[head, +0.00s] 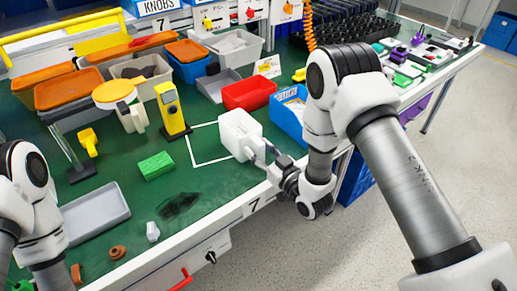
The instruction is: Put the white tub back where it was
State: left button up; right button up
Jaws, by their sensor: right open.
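The white tub (240,133) stands on the green worktop near its front edge. It overlaps the right part of a white marked outline (203,162) on the worktop. My right gripper (262,158) is at the tub's front right side, close to its wall, with its jaws open. Whether the fingers touch the tub is too small to tell. My left arm shows at the left edge, but its gripper is not in view.
A red bin (249,94) stands behind the tub and a blue bin (290,114) to its right. A yellow and black device (172,112) stands left of the outline. A green block (156,165) and a grey tray (95,214) lie further left.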

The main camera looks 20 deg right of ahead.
jog(key=b+v, duration=0.1)
jog(key=v, duration=1.1)
jog(key=s+f+g+h, duration=0.1)
jog(key=s+f+g, duration=0.15)
jog(key=f, duration=0.25)
jog(key=s+f+m+g+h, duration=0.1)
jog(key=s+f+g, duration=0.15)
jog(key=f, duration=0.25)
jog(key=s+f+g+h, duration=0.1)
jog(key=s+f+g, duration=0.15)
jog(key=f, duration=0.25)
jog(key=s+d+f+m+g+h, duration=0.1)
jog(key=s+f+g, duration=0.3)
jog(key=s, duration=0.4)
jog(key=s+d+f+m+g+h, duration=0.2)
jog(key=s+f+g, duration=0.2)
jog(key=s, duration=0.4)
jog(key=shift+f+g, duration=0.3)
jog(key=shift+g, duration=0.55)
jog(key=shift+s+d+m, duration=0.1)
jog(key=shift+d+m, duration=0.05)
jog(key=shift+m, duration=0.15)
